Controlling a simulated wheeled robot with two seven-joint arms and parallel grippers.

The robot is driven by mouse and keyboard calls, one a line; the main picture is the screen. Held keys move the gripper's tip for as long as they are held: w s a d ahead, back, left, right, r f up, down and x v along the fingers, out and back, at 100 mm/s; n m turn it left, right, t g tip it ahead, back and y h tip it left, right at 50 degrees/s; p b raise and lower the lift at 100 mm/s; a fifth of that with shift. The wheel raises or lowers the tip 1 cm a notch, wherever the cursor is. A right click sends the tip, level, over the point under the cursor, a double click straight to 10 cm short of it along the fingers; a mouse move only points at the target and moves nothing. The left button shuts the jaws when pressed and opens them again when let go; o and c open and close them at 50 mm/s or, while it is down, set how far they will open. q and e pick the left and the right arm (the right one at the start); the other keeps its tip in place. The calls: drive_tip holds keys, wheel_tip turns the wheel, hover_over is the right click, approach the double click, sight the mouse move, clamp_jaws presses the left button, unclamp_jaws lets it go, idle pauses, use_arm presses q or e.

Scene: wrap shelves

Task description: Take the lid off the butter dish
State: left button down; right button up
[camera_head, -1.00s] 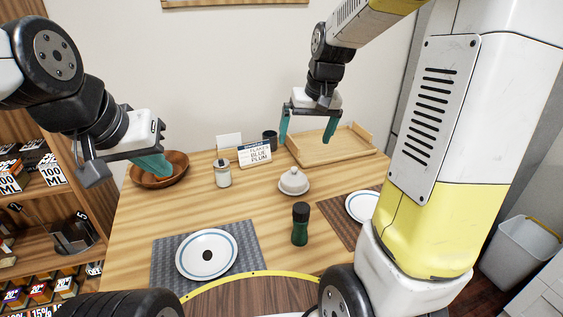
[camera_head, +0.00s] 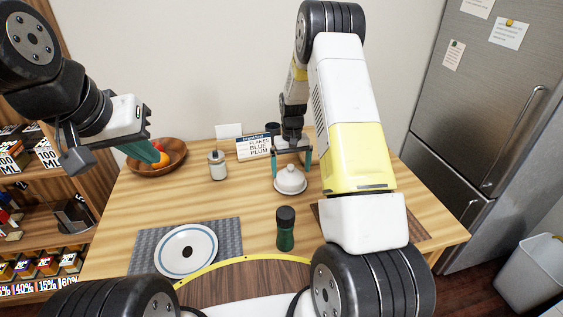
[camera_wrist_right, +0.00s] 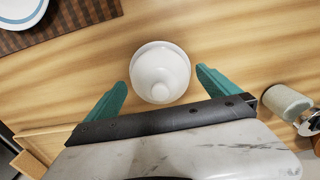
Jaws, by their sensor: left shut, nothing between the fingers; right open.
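The white butter dish (camera_head: 289,186) stands on the wooden table with its domed, knobbed lid (camera_head: 289,175) on it. The lid also shows from above in the right wrist view (camera_wrist_right: 160,72). My right gripper (camera_head: 292,172) is open just behind and above the dish. In the right wrist view its teal fingers (camera_wrist_right: 162,85) stand left and right of the lid, with gaps on both sides and no clear contact.
A glass jar (camera_head: 217,166) stands left of the dish and a menu sign (camera_head: 254,148) behind it. A green pepper mill (camera_head: 285,230) stands in front. A plate (camera_head: 187,250) lies on a grey mat. The wooden bowl (camera_head: 173,165) holds fruit. The table's left middle is clear.

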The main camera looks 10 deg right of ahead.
sight(292, 174)
drive_tip(key=f, duration=0.5)
drive_tip(key=shift+s+d, duration=0.1)
drive_tip(key=shift+d, duration=0.1)
drive_tip(key=c, duration=1.1)
drive_tip(key=shift+r, duration=0.1)
